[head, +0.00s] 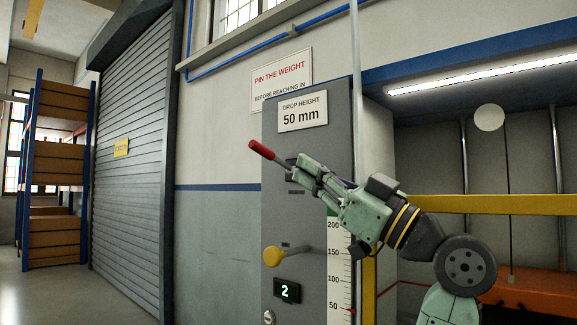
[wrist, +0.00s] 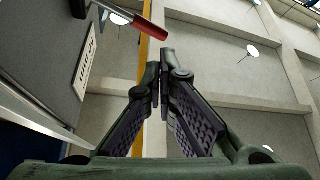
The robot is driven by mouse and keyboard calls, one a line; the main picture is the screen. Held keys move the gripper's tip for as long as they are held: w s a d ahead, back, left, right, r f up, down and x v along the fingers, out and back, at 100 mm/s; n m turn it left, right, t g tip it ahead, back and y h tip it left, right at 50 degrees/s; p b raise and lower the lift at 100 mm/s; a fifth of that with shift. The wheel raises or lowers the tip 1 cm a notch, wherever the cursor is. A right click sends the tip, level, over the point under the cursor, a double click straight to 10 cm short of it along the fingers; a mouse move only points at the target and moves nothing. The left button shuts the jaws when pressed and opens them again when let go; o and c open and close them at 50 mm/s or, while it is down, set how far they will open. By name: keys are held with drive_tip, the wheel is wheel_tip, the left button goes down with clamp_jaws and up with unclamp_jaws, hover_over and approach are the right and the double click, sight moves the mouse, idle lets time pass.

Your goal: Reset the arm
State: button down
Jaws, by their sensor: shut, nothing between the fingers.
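My gripper (head: 298,168) is raised in front of the upper part of the grey control cabinet (head: 285,210), its fingers pointing up and left. In the wrist view its fingertips (wrist: 158,72) are together, with nothing between them. A lever with a red handle (head: 262,150) sticks out to the left just beyond the fingertips. Its red handle also shows in the wrist view (wrist: 150,26), apart from the fingers, with a metal rod running toward the cabinet. The lever's base is partly hidden behind my gripper in the head view.
A yellow rail (head: 500,204) crosses the test bay at right. The floor at left is open, before shelves (head: 55,190).

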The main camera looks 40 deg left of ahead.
drive_tip(key=shift+v, duration=0.75)
drive_tip(key=shift+w+a, duration=0.1)
